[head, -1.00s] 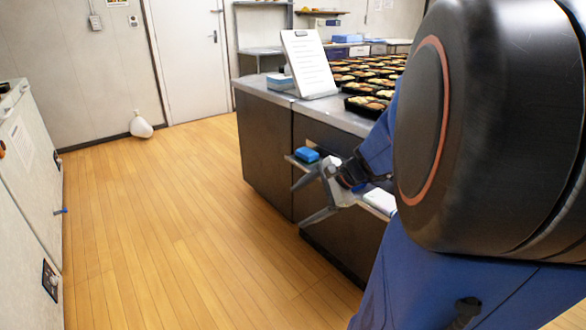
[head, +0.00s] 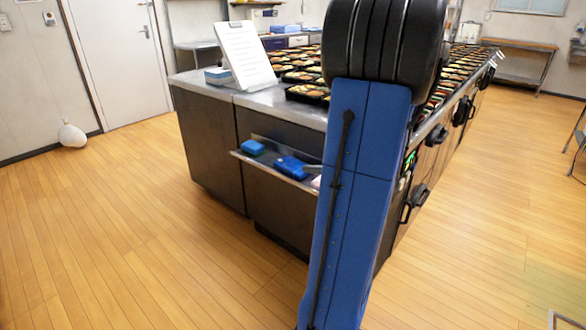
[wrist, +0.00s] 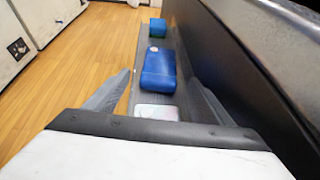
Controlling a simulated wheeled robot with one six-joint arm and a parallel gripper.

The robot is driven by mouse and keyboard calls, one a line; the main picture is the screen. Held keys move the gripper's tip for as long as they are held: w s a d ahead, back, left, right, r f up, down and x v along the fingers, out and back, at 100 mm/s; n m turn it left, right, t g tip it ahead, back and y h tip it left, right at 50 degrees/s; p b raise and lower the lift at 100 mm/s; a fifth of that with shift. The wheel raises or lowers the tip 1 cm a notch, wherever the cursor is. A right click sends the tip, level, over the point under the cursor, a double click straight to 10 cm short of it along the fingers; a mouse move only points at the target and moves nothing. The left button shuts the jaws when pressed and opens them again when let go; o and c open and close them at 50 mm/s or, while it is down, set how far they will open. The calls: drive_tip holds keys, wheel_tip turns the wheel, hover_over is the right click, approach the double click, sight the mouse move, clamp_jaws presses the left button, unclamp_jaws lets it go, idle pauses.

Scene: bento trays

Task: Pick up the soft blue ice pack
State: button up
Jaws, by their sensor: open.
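A rounded blue pack (head: 290,167), which looks like the soft ice pack, lies on a narrow shelf along the counter's side. It also shows in the wrist view (wrist: 158,70), with a pale round mark at its far end. My gripper (wrist: 158,77) is open and empty. Its two fingers point along the shelf, one on either side of the line to the pack. Whether they touch it I cannot tell. In the head view my arm hides most of the gripper.
A smaller blue block (wrist: 157,27) with a green underside lies farther along the shelf (head: 236,153). A whitish flat item (wrist: 156,112) lies nearer than the pack. The dark counter wall (wrist: 215,70) rises close on the right in the wrist view.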

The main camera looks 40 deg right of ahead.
approach(291, 162)
drive_tip(key=x, duration=0.4)
drive_tip(key=shift+w+a+f, duration=0.15)
drive_tip(key=shift+w+a, duration=0.1)
drive_tip(key=shift+w, duration=0.05)
drive_tip(key=shift+x, duration=2.7)
drive_tip(key=shift+d+f, duration=0.1)
drive_tip(key=shift+d, duration=0.05)
drive_tip(key=c, duration=1)
drive_tip(key=shift+c, duration=0.2)
